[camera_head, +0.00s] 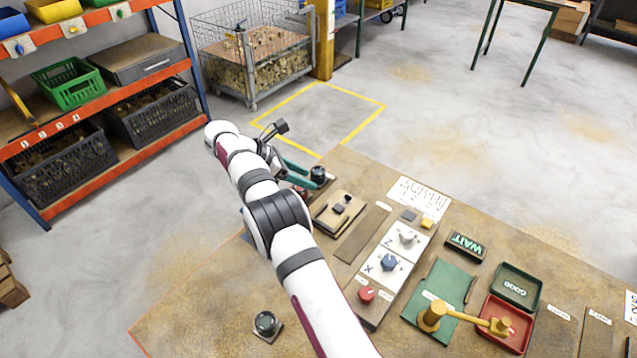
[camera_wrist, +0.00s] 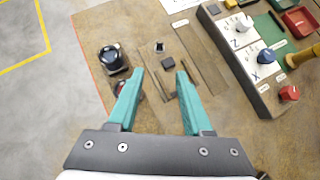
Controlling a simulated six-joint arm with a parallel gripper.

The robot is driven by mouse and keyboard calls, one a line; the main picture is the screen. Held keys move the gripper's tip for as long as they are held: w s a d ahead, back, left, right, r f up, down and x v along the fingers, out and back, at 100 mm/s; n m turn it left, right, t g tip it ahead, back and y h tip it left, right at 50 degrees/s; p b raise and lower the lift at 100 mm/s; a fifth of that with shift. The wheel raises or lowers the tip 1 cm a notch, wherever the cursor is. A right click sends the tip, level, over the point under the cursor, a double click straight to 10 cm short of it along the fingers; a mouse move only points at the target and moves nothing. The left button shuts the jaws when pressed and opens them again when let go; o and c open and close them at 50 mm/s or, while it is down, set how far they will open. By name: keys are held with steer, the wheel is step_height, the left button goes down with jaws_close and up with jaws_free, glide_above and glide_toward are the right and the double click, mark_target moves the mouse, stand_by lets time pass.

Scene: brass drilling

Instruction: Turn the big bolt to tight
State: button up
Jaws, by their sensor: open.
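My gripper (camera_wrist: 155,95) is open and empty, its two teal fingers spread in the wrist view. It also shows in the head view (camera_head: 297,172), above the table's far left part. No part is clearly marked as the big bolt. A small upright bolt-like part (camera_wrist: 159,46) and a dark square block (camera_wrist: 168,63) sit on a brown plate (camera_wrist: 187,80), seen between and beyond the fingers. A dark round knob-like part (camera_wrist: 112,56) stands on a base left of the plate. A dark part with red (camera_wrist: 122,87) is partly hidden by the left finger.
A panel (camera_head: 385,258) with white and blue knobs and a red button stands right of the plate. Another dark knob (camera_head: 266,322) stands near the front.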

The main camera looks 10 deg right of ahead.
steer(key=shift+a+r, duration=0.15)
steer(key=m+t+y, duration=0.2)
steer(key=m+y, duration=0.8)
steer(key=m, duration=0.8)
glide_toward(348, 198)
steer(key=x, duration=0.4)
steer(key=w+x, duration=0.1)
steer(key=x, duration=0.3)
steer(key=shift+w, duration=0.1)
jaws_close()
